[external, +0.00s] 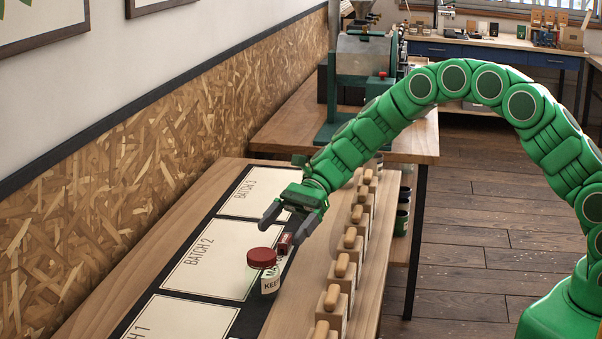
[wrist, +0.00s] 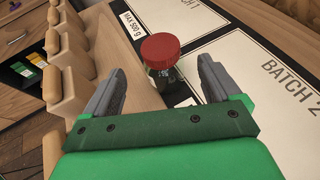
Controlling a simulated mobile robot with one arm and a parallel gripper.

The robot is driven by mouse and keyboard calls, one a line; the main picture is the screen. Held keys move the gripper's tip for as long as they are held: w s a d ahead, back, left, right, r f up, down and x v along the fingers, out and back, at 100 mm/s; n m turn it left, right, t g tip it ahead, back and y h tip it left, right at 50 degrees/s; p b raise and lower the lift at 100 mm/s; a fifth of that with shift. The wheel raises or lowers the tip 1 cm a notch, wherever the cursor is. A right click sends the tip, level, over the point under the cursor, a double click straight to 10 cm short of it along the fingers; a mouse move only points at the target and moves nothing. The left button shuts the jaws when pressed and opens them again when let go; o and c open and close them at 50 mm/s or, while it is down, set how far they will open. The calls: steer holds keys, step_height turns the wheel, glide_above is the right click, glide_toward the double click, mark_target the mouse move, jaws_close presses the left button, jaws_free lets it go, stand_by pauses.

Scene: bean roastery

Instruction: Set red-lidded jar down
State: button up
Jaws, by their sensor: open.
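The red-lidded jar (external: 262,258) stands upright near the right edge of the dark mat, beside the BATCH 2 card (external: 208,262). Its body carries a cream label with partly readable lettering. In the wrist view the jar (wrist: 161,48) shows its red lid and dark body just beyond my fingertips. My gripper (external: 287,228) is open, with its fingers apart and nothing held between them. In the wrist view my gripper (wrist: 165,84) has one finger on each side of the line to the jar, with a gap to both.
A row of wooden blocks with rounded tops (external: 342,264) runs along the table's right side, close to the jar. A small dark red object (external: 285,243) sits by my fingertip. The BATCH 3 card (external: 249,197) lies bare. A green roasting machine (external: 368,75) stands behind.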

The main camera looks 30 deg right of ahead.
steer(key=shift+w+d+r, duration=0.15)
steer(key=shift+d+r, duration=0.05)
steer(key=shift+d, duration=0.2)
steer(key=s+d+r+n+h, duration=0.1)
steer(key=s+d+r, duration=0.1)
steer(key=d, duration=0.1)
steer(key=s+d+r+n+h, duration=0.1)
steer(key=s+d+r+n, duration=0.1)
steer(key=d, duration=0.2)
steer(key=s+d+r+n, duration=0.1)
steer(key=s+d+r, duration=0.1)
steer(key=d, duration=0.2)
steer(key=shift+s+r+h, duration=0.35)
steer(key=shift+s+h, duration=0.05)
steer(key=s+d+r+n+t+h, duration=0.1)
steer(key=s+d+n+h, duration=0.2)
steer(key=s+d, duration=0.6)
steer(key=s+d+r+n+t+h, duration=0.1)
steer(key=s+d+n+h, duration=0.2)
steer(key=s+d, duration=0.6)
steer(key=s+d+r+n+t+h, duration=0.1)
steer(key=s+d+n+h, duration=0.2)
steer(key=s+d, duration=0.7)
steer(key=d, duration=1.1)
steer(key=shift+d+r+n+h, duration=0.2)
steer(key=shift+d+n+h, duration=0.1)
steer(key=shift+d+h, duration=0.1)
steer(key=shift+o, duration=0.2)
steer(key=shift+a, duration=0.1)
